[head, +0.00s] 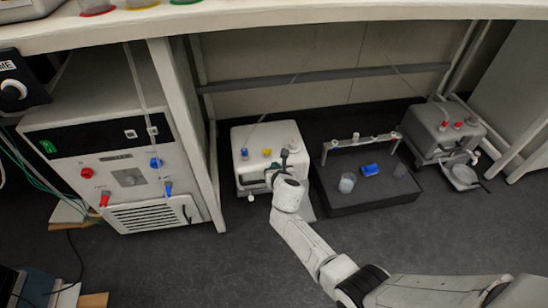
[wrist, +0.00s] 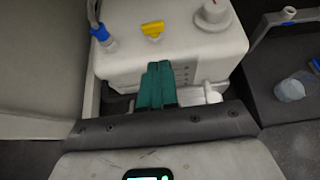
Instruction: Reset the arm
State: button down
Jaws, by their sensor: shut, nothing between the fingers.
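My arm (head: 305,243) reaches from the lower right of the head view up to a white box-shaped device (head: 258,138) on the floor under the bench. My gripper (head: 270,177) is at the device's front. In the wrist view, the green fingers of my gripper (wrist: 158,70) are together and empty, pointing at the front face of the white device (wrist: 215,50). I cannot tell whether the fingertips touch it. The device has a blue connector (wrist: 101,34), a yellow valve (wrist: 152,29) and a white knob (wrist: 214,14) on top.
A black tray (head: 375,207) with a rack, a cup (head: 347,182) and a blue item (head: 370,170) stands right of the device. A second device (head: 440,125) is farther right. A large control unit (head: 115,150) and a bench leg (head: 185,120) stand left. The bench top (head: 300,18) overhangs. Front floor is clear.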

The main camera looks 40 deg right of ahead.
jog(key=p+v, duration=0.1)
jog(key=v, duration=0.3)
jog(key=shift+p, duration=0.4)
jog(key=s+a+r+m+g+y, duration=0.25)
jog(key=s+a+m, duration=0.25)
jog(key=s+m, duration=0.55)
jog(key=s+a+r+m+g+y, duration=0.25)
jog(key=s+a+m, duration=0.25)
jog(key=s+m, duration=0.5)
jog(key=s+a+r+m+g+y, duration=0.1)
jog(key=s+a+r+m+g, duration=0.3)
jog(key=s+m, duration=0.6)
notch_tip(320, 180, up, 28)
jog(key=s+a+p, duration=0.1)
jog(key=p, duration=2.7)
jog(key=shift+s+a+n+y+p, duration=0.2)
jog(key=shift+s+n+y+p, duration=0.1)
jog(key=shift+n+p, duration=0.15)
